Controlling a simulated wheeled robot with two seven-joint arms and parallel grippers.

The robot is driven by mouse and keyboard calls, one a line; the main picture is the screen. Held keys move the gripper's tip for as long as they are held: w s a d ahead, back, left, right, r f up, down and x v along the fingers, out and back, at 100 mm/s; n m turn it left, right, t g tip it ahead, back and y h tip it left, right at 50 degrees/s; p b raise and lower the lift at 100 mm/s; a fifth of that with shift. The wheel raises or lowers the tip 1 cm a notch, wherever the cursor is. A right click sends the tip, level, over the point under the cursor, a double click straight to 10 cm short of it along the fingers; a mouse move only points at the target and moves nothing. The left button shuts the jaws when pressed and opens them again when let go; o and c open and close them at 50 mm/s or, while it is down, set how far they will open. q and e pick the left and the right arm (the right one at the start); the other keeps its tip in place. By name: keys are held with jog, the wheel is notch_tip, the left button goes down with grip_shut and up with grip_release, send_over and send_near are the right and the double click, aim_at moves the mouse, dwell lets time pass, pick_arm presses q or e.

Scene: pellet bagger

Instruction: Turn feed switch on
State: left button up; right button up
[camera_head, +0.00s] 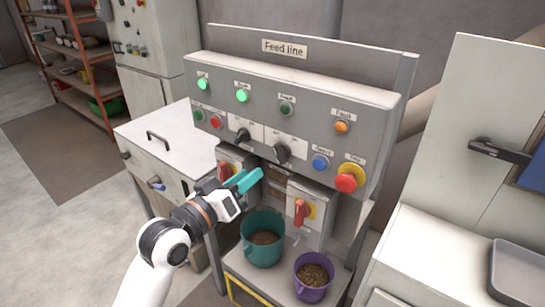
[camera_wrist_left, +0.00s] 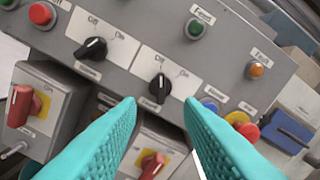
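The grey feed line panel (camera_head: 310,115) carries two black rotary switches with Off and On marks. The right switch (camera_head: 281,152) sits just beyond the gap between my fingertips in the left wrist view (camera_wrist_left: 160,88), its pointer towards Off. The left switch (camera_head: 243,135) also shows in the wrist view (camera_wrist_left: 92,48), turned more towards On. Their name labels are too small to read surely. My left gripper (camera_head: 251,179), with teal fingers, is open and empty, below and in front of the panel, apart from both switches. My right gripper is not in view.
A red mushroom button (camera_head: 347,180) and blue button (camera_head: 320,162) sit right of the switches. Red-handled isolator boxes (camera_head: 303,212) stick out below. Teal (camera_head: 262,250) and purple (camera_head: 312,283) buckets of pellets stand underneath. Two green lamps (camera_head: 242,96) glow on the panel.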

aim_at(277, 154)
pick_arm(q)
jog(key=p+x, duration=0.1)
jog(key=x, duration=0.8)
jog(key=shift+s, duration=0.1)
grip_shut()
